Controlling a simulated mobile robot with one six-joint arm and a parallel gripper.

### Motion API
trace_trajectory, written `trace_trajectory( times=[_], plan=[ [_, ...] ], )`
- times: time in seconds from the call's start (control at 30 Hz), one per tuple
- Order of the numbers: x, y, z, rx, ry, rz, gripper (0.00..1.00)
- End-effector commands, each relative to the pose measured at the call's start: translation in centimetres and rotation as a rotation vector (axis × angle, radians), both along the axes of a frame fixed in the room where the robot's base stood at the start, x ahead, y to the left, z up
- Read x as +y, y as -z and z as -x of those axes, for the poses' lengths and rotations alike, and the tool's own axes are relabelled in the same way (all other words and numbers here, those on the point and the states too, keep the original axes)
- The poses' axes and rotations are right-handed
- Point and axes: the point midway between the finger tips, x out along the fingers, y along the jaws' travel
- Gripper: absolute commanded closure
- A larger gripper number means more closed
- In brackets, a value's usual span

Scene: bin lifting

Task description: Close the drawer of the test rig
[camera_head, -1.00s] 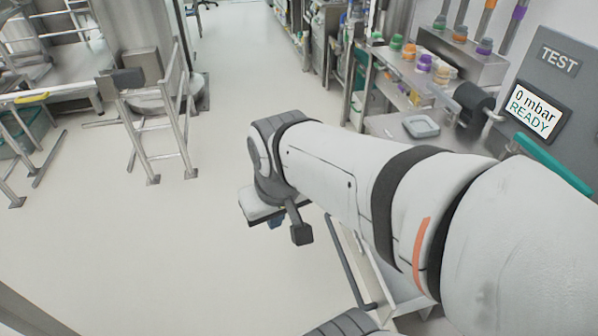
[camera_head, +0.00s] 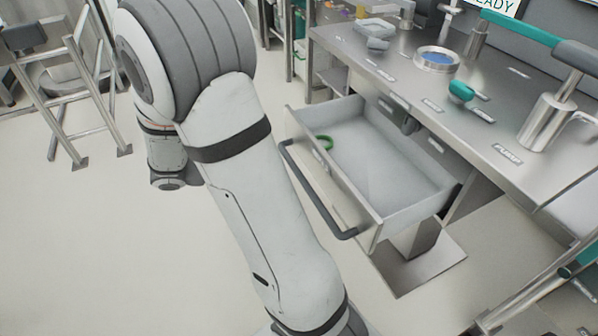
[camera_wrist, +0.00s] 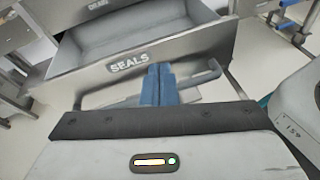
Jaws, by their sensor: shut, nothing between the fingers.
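The drawer (camera_head: 385,170) of the test rig (camera_head: 500,150) stands pulled out below the steel worktop in the head view. A dark bar handle (camera_head: 315,195) runs along its front. In the wrist view the drawer front (camera_wrist: 185,45) bears the label SEALS, and part of the handle (camera_wrist: 208,78) shows at the right of my fingers. My gripper (camera_wrist: 158,72) has its blue fingers together and empty, pointing at the drawer front just below the label. The fingers overlap the handle in that view; I cannot tell whether they touch it. The head view does not show my fingers.
The worktop holds a steel dish (camera_head: 436,60), a teal knob (camera_head: 461,92) and a metal cylinder (camera_head: 545,122) with a lever. A metal step stand (camera_head: 75,95) is at the left. The floor before the drawer is clear.

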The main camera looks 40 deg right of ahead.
Motion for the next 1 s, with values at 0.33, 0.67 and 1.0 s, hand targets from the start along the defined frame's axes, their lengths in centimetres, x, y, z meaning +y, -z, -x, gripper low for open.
trace_trajectory(
  times=[0.33,0.67,1.0],
  plan=[
    [-0.4,6.9,-4.6,0.226,-0.166,0.211,1.00],
    [-4.7,7.1,-3.6,0.231,-0.168,0.218,1.00],
    [-11.4,7.1,-1.9,0.231,-0.169,0.217,1.00]
  ],
)
